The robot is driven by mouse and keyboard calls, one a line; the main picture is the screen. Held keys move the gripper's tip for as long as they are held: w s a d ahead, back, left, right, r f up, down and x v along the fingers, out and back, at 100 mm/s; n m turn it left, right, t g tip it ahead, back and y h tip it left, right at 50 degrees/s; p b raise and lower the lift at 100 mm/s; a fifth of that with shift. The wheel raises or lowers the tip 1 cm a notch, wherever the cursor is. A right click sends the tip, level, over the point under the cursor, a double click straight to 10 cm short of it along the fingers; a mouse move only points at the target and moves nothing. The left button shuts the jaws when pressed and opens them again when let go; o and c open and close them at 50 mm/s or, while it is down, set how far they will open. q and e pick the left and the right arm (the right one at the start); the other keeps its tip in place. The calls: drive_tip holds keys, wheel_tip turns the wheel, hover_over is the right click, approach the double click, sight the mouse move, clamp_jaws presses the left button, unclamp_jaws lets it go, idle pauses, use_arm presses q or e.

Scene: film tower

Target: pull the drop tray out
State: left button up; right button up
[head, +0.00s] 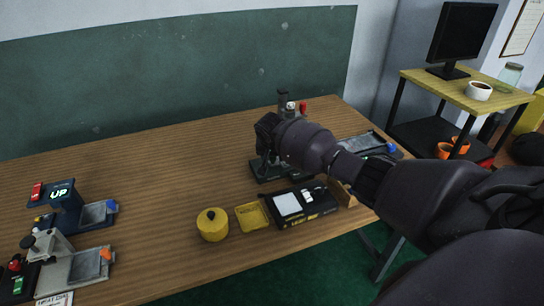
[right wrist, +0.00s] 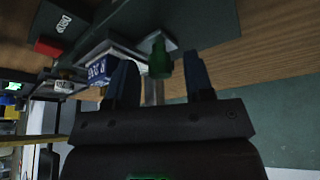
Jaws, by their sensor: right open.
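My right gripper (head: 266,138) reaches in from the right over the table, in front of a dark machine (head: 270,172) that it largely covers in the head view. In the right wrist view the right gripper (right wrist: 158,68) is open, its two fingers apart. A green knob (right wrist: 160,52) shows between the fingers, with a pale plate behind it that may be the drop tray. I cannot tell whether the fingers touch the knob. My left gripper is not in view.
A yellow round pot (head: 212,225), a yellow dish (head: 252,216) and a black box with a white panel (head: 300,206) stand near the front edge. Machines with a blue-knobbed tray (head: 96,213) and an orange-knobbed tray (head: 88,264) stand at left. The table's middle left is clear.

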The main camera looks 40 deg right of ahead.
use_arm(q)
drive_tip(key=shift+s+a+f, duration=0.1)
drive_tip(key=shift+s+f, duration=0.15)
use_arm(e)
clamp_jaws()
drive_tip(key=a, duration=0.2)
drive_tip(key=w+a+p, duration=0.1)
drive_tip(key=a, duration=0.3)
drive_tip(key=shift+w+a+r+p, duration=0.1)
drive_tip(key=shift+w+a+p, duration=0.2)
drive_tip(key=shift+a+p, duration=0.1)
drive_tip(key=shift+w+a, duration=0.1)
drive_tip(key=shift+a, duration=0.3)
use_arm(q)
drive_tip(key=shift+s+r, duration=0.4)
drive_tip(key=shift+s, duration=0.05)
use_arm(e)
drive_tip(key=shift+a, duration=0.1)
